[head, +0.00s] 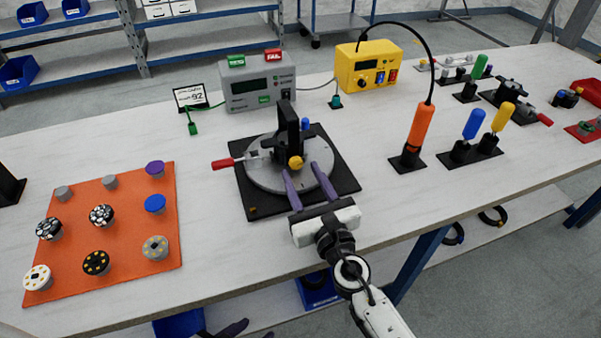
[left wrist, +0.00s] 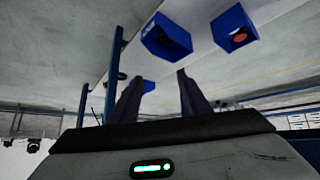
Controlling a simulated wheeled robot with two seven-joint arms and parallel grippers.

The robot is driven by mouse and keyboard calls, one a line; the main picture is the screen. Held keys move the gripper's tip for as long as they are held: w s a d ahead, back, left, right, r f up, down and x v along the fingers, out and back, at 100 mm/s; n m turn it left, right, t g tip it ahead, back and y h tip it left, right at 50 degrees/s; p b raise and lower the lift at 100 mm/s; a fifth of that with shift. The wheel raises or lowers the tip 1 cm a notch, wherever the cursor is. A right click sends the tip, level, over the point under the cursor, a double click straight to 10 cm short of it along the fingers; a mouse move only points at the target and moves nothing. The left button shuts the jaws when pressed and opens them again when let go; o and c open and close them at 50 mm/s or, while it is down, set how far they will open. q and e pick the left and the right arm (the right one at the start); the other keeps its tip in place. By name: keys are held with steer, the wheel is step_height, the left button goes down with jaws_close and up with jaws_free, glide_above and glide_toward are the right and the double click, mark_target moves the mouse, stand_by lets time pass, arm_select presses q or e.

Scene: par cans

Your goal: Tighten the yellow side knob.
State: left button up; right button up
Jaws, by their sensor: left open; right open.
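The yellow side knob (head: 296,162) sits low on the front of a black upright bracket (head: 289,125). The bracket stands on a round grey plate (head: 262,181) over a black square base (head: 345,181). My right gripper (head: 300,169) is open, its two purple fingers pointing at the knob from the front. The fingertips look close to the knob, one on each side; contact cannot be told. A blue knob (head: 305,123) and a red-handled clamp (head: 224,163) are on the same fixture. My left gripper (left wrist: 156,82) is open and empty, low by the table's front edge.
An orange mat (head: 125,228) with several round parts lies left. A grey meter (head: 262,85) and yellow power unit (head: 369,66) stand behind. An orange screwdriver (head: 420,128) stands right of the fixture.

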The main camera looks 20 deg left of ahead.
steer(key=shift+x, duration=0.85)
steer(key=shift+w+a, duration=0.1)
steer(key=shift+w, duration=0.1)
steer(key=c, duration=1)
steer(key=shift+m+b, duration=0.35)
steer(key=shift+m, duration=0.05)
steer(key=shift+c, duration=0.4)
steer(key=m, duration=0.2)
steer(key=shift+f+m+b, duration=0.1)
steer(key=shift+m+b, duration=0.2)
steer(key=shift+m, duration=1)
arm_select(q)
steer(key=shift+w+d+f, duration=0.15)
steer(key=shift+w+d, duration=0.1)
steer(key=shift+w, duration=0.35)
steer(key=shift+d, duration=0.15)
arm_select(e)
steer(key=o, duration=1.1)
